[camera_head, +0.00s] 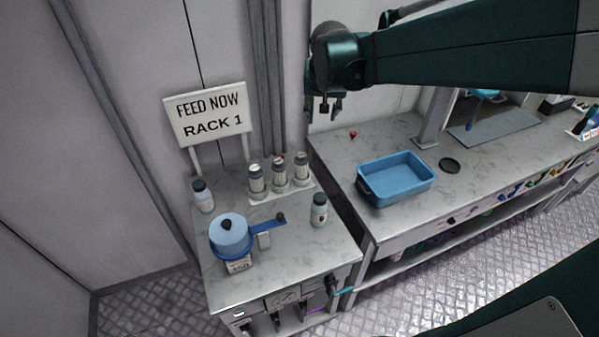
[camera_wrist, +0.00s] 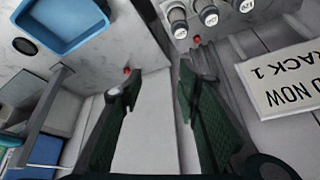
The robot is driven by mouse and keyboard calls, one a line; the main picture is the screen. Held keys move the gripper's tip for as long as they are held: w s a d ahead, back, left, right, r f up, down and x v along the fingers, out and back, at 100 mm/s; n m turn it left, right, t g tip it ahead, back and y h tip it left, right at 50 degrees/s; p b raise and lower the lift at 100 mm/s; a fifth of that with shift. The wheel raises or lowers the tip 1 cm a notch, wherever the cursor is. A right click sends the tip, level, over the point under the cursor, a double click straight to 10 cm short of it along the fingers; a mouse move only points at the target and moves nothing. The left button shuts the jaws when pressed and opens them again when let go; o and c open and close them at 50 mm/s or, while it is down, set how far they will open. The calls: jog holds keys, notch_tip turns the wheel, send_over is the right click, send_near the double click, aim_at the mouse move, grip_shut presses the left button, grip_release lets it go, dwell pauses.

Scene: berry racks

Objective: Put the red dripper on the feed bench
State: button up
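A small red piece (camera_head: 353,134), which looks like the red dripper, lies on the right bench (camera_head: 335,151) near the wall. It also shows in the wrist view (camera_wrist: 127,70), beside the tip of the left finger. A second small red spot (camera_head: 281,157) shows at the middle bottle in the row on the left bench (camera_head: 291,245); the wrist view shows it too (camera_wrist: 197,39). The left bench carries the FEED NOW RACK 1 sign (camera_head: 209,115); no label names either bench. My gripper (camera_head: 323,106) is open and empty, above the back of the benches; its fingers (camera_wrist: 153,84) are spread apart.
A blue tray (camera_head: 397,181) and a dark round disc (camera_head: 449,165) are on the right bench. The left bench holds several bottles (camera_head: 319,211) and a blue-lidded pot (camera_head: 230,232) on a stand. A grey post (camera_head: 434,118) rises from the right bench. A narrow gap separates the benches.

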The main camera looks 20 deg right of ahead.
jog(key=s+a+n, duration=0.2)
jog(key=s+a, duration=0.3)
jog(key=s, duration=0.3)
jog(key=s+a+f+n+t+y, duration=0.1)
jog(key=s+a+n, duration=0.1)
jog(key=s+a, duration=0.3)
jog(key=s+a+f+n+t+y, duration=0.1)
jog(key=s+a, duration=0.4)
jog(key=s, duration=0.7)
jog(key=shift+s+f+n, duration=0.15)
jog(key=shift+f+n, duration=0.05)
jog(key=shift+n, duration=0.2)
